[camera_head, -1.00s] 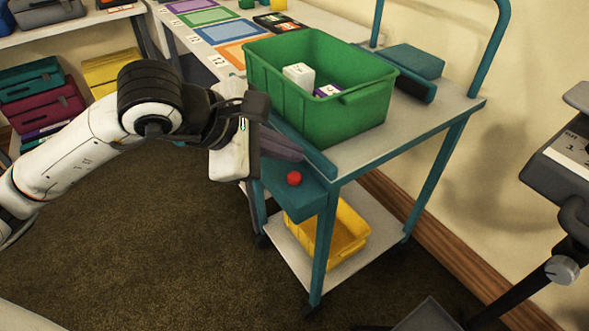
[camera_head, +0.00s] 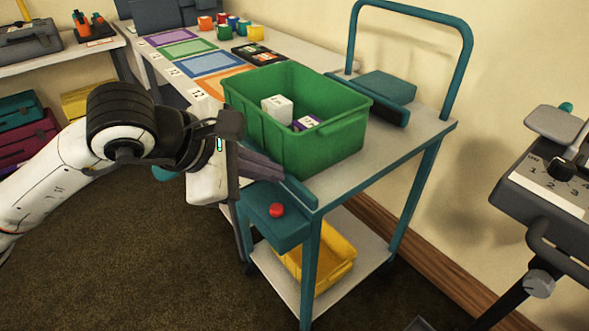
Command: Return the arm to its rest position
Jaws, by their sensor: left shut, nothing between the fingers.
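My left arm comes in from the left in the head view. My left gripper (camera_head: 262,168) is shut and empty, its dark fingers pointing right beside the near left edge of the cart top. The fingers are close to the green bin (camera_head: 318,150) and the cart's teal edge; I cannot tell whether they touch. The teal cart (camera_head: 405,150) carries the bin, which holds a white box (camera_head: 277,109) and a purple box (camera_head: 306,123). My right gripper does not show.
A teal box with a red button (camera_head: 277,210) juts from the cart's near end. A yellow bin (camera_head: 325,262) sits on the lower shelf. A table with coloured mats (camera_head: 187,47) stands behind. A grey control panel (camera_head: 548,190) is at right. Carpet is open at lower left.

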